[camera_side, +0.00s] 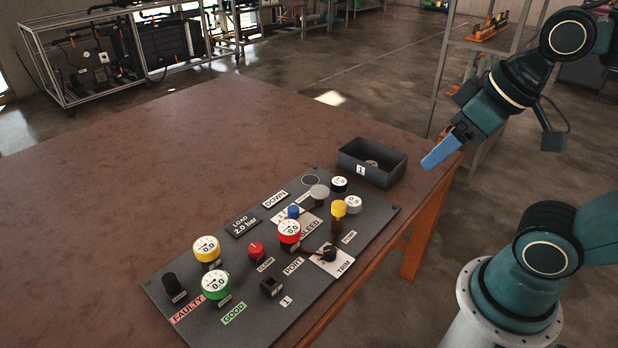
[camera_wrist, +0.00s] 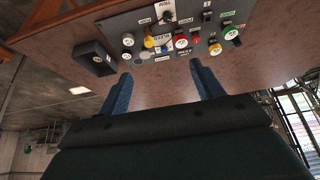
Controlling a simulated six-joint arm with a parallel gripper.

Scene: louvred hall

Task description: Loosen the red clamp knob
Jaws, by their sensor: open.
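The red clamp knob (camera_side: 256,249) stands on a dark grey panel (camera_side: 190,317), left of a red-rimmed gauge (camera_side: 289,232) reading 0.0. A small label lies in front of the knob. The knob also shows small in the wrist view (camera_wrist: 196,38), right of the red gauge. My gripper (camera_side: 431,160) is in the air past the right edge of the table, well apart from the knob. In the wrist view its two blue fingers (camera_wrist: 161,70) are spread with nothing between them.
Yellow (camera_side: 207,249) and green (camera_side: 216,286) gauges stand at the panel's left. A yellow-topped post (camera_side: 338,209) and blue knob (camera_side: 293,211) stand right of the clamp knob. An open black bin (camera_side: 398,171) sits beyond the panel. The table's left and back are clear.

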